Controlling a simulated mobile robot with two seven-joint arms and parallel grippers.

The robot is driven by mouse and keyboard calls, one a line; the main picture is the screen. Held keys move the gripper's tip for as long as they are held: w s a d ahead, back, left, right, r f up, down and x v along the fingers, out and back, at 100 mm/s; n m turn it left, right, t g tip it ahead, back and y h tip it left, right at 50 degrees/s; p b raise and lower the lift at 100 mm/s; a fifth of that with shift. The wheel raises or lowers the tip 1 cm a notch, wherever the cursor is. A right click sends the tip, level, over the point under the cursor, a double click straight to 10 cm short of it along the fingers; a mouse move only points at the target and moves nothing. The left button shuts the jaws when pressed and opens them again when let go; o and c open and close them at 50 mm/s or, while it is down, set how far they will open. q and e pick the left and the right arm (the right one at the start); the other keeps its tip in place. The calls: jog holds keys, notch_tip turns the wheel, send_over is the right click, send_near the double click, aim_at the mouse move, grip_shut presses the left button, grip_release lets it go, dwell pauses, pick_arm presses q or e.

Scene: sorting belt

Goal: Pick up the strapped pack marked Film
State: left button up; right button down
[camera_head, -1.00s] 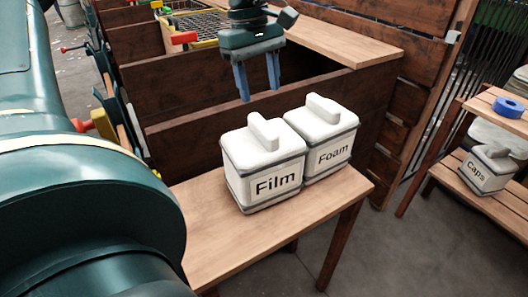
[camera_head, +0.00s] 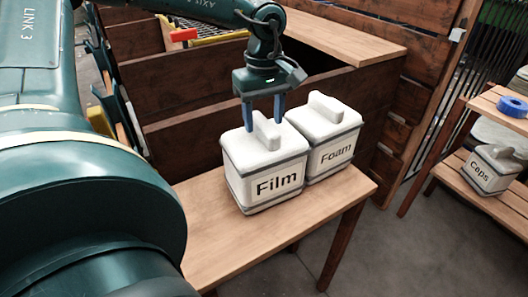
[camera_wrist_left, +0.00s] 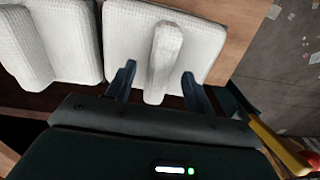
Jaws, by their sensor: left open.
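The white strapped pack marked Film (camera_head: 262,178) stands upright on a small wooden table, its label facing the head camera. It has a raised ridge handle (camera_head: 266,131) on top. My left gripper (camera_head: 265,123) is open, pointing down over this pack, with its blue fingers on either side of the ridge. In the left wrist view the ridge (camera_wrist_left: 164,60) lies between the two open fingers (camera_wrist_left: 158,80), with gaps on both sides. My right gripper is not in view.
A similar pack marked Foam (camera_head: 326,140) stands close on the right of the Film pack. The wooden table (camera_head: 225,240) is bare at its front left. A slatted rack at right holds a Caps pack (camera_head: 492,170) and a blue ring (camera_head: 512,107). Wooden bin walls (camera_head: 190,130) stand behind.

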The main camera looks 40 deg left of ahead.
pick_arm(q)
notch_tip(320, 180, down, 2)
jog(key=shift+f, duration=0.1)
grip_shut()
dwell(0.6)
jog(key=shift+w, duration=0.1)
dwell(0.8)
